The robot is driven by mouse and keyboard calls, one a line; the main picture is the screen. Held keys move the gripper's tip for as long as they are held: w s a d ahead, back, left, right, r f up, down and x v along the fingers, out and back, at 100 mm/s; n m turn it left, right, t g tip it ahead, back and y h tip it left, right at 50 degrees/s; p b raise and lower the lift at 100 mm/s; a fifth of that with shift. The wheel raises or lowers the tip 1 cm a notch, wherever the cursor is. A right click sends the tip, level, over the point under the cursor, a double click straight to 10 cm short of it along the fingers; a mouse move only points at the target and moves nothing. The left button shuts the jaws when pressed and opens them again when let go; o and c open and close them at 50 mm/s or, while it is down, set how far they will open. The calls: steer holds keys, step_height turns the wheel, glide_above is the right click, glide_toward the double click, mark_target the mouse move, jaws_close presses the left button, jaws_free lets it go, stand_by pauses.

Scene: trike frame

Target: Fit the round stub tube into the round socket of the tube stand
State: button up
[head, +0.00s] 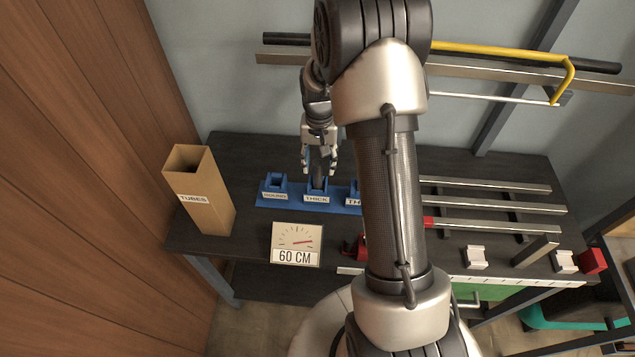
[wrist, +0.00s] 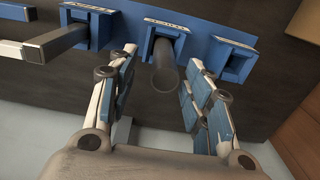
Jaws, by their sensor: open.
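The dark round stub tube (wrist: 165,76) points up toward the wrist camera at the middle socket of the blue tube stand (head: 267,202), the one labelled THICK. It appears to stand in that socket; its lower end is hidden. The round socket (head: 275,182), labelled ROUND, is at the left of the stand in the head view and looks empty. It is at the right in the wrist view (wrist: 236,66). My gripper (head: 319,172) is open above the THICK socket, with its fingers on either side of the tube and gaps between.
A square metal tube (wrist: 45,45) sticks out of the stand's left socket in the wrist view. A cardboard TUBES box (head: 205,195) stands left of the stand, and a 60 CM dial sign (head: 296,244) in front. Long metal bars (head: 490,205) lie at the right.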

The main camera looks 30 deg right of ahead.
mark_target(318, 174)
steer(key=f, duration=0.1)
steer(key=f+b, duration=0.1)
steer(key=f, duration=0.3)
steer(key=shift+a+f+b, duration=0.15)
steer(key=shift+a+b, duration=0.1)
steer(key=shift+b, duration=0.1)
steer(key=shift+s, duration=0.1)
jaws_close()
